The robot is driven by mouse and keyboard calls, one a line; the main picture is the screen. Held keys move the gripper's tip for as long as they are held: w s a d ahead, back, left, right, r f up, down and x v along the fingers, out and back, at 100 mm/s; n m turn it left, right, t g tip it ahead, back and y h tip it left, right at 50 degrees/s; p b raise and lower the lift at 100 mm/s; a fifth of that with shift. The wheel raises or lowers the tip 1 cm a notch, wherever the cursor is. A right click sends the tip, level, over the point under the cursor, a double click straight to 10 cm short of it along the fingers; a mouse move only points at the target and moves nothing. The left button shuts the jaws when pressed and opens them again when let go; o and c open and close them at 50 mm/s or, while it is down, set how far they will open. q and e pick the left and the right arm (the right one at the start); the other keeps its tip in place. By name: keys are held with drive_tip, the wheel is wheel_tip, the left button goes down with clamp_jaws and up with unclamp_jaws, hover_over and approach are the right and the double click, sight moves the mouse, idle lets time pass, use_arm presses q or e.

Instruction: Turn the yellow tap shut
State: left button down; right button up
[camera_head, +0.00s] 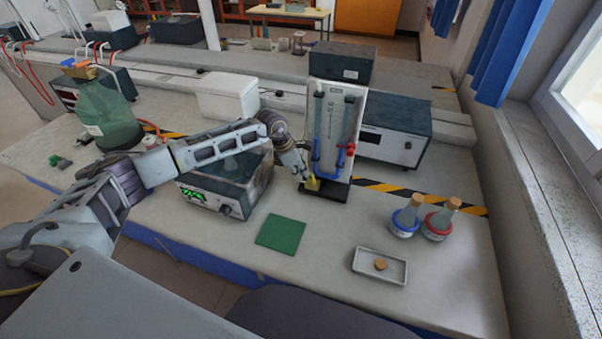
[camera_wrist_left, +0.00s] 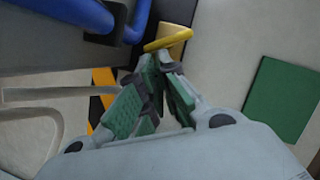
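The yellow tap (camera_head: 313,184) is low on the front of the upright panel with two tubes and blue piping (camera_head: 336,130). In the left wrist view its yellow handle (camera_wrist_left: 168,40) lies just beyond my fingertips. My left gripper (camera_head: 306,178) reaches down at the tap from the left and partly hides it. In the left wrist view the green-padded fingers (camera_wrist_left: 160,68) come together at the tips, with nothing visible held between them. Whether the tips touch the handle I cannot tell. My right gripper is out of view.
A grey instrument box (camera_head: 228,180) stands left of the panel, close under my forearm. A green mat (camera_head: 281,234), a white tray (camera_head: 358,262) and two stoppered flasks (camera_head: 405,219) (camera_head: 439,222) are in front and to the right. A red tap (camera_head: 350,149) sits higher on the panel.

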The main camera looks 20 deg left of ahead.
use_arm(q)
drive_tip(key=shift+s+d, duration=0.5)
idle(0.3)
